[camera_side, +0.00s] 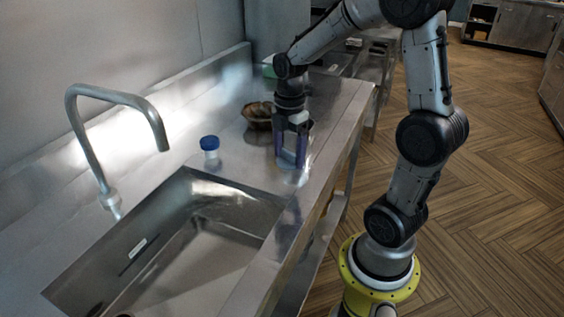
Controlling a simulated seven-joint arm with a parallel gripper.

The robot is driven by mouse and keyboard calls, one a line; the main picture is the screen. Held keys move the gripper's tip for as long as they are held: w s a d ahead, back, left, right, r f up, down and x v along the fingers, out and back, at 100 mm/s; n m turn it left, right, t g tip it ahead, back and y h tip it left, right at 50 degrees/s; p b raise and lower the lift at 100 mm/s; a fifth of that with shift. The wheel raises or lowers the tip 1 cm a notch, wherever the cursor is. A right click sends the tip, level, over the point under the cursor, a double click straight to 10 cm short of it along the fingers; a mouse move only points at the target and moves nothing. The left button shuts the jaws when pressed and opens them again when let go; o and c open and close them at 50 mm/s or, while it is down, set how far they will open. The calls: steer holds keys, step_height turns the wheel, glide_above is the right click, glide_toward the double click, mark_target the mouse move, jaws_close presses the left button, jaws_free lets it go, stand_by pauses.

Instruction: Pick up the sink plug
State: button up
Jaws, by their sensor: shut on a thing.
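My gripper (289,162) points straight down over the steel counter, right of the sink's far end. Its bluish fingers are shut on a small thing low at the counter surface. The fingers hide most of this thing, and I cannot make out its shape. I see no sink plug clearly anywhere else on the counter or in the visible part of the sink (190,262). I cannot tell whether the fingertips touch the counter.
A small jar with a blue lid (210,146) stands left of my gripper. A brown bowl (257,114) sits just behind it. A tall curved tap (112,95) rises at the sink's left. The counter's front edge (322,180) is close on the right.

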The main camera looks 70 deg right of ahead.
steer(key=s+a+r, duration=0.5)
steer(key=s+r, duration=0.2)
steer(key=s, duration=0.3)
steer(key=w+a+r+n, duration=0.2)
steer(key=w+a+n, duration=0.35)
steer(key=a, duration=0.65)
steer(key=shift+m, duration=0.75)
steer(key=w+a+f, duration=0.9)
steer(key=f, duration=0.1)
steer(key=w+a+f, duration=0.9)
steer(key=w+f, duration=0.1)
steer(key=f, duration=0.1)
steer(key=w+a+f, duration=0.9)
steer(key=w+f, duration=0.1)
steer(key=f, duration=0.1)
steer(key=shift+a+f, duration=0.1)
steer(key=shift+f, duration=1.55)
